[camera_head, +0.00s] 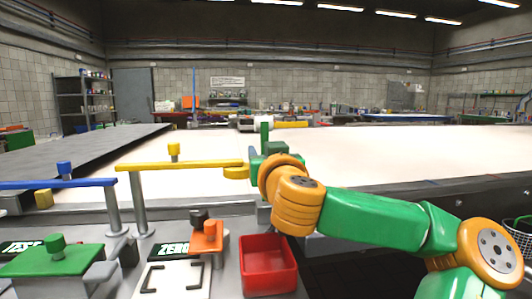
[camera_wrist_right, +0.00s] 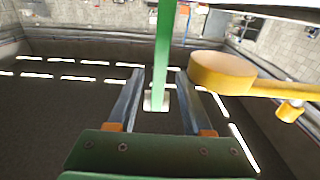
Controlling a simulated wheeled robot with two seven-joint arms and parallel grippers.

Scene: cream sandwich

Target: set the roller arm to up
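A yellow arm (camera_head: 185,165) lies level on a grey post, with a small yellow knob on top; its round end also shows in the right wrist view (camera_wrist_right: 222,72). A similar blue arm (camera_head: 60,184) is at the left. No label shows which is the roller arm. My right gripper (camera_head: 252,157) is just beyond the yellow arm's round end. In the wrist view its fingers (camera_wrist_right: 158,98) are apart, with a green bar (camera_wrist_right: 163,50) and a pale block (camera_wrist_right: 155,101) between them; I cannot tell whether they touch. My left gripper is out of view.
A red bin (camera_head: 269,265), an orange block (camera_head: 207,237) and a green block with a knob (camera_head: 55,259) are on the grey bench in front. A wide pale surface (camera_head: 370,154) lies behind. My right arm covers the bench's right part.

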